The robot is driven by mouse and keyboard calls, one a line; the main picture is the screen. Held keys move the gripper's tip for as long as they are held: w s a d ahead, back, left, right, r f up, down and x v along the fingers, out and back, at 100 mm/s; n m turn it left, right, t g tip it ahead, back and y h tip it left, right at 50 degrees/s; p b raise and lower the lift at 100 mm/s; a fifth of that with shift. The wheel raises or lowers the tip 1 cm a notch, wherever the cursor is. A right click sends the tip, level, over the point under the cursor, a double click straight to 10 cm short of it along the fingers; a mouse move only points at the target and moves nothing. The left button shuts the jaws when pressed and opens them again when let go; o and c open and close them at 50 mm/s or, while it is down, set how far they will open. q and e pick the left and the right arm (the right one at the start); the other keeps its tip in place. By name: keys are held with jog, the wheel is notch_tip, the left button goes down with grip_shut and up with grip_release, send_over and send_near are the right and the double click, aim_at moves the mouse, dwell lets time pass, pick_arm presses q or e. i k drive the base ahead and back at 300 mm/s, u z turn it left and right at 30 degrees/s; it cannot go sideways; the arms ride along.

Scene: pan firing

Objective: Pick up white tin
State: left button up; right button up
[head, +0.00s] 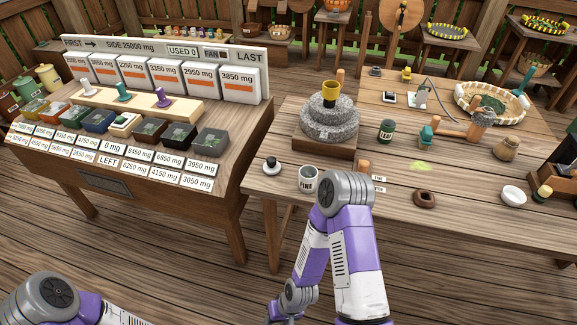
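A small white tin (308,179) with black lettering on its front stands upright near the front edge of the right table (262,190). It looks open at the top. My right arm rises from the bottom of the head view, bends just right of the tin and comes back down toward the bottom edge. The arm's bend is close to the tin in the picture; I cannot tell the true gap.
A stone mill (328,122) with a yellow cup (331,91) stands behind the tin. A dark knob on a white base (271,166) is left of it. A brown ring (425,200) and a white bowl (514,195) lie right. The left table (215,205) holds labelled boxes.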

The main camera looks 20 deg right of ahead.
aim_at(308, 174)
jog(key=z, duration=0.55)
jog(key=i, duration=0.85)
jog(key=z, duration=0.8)
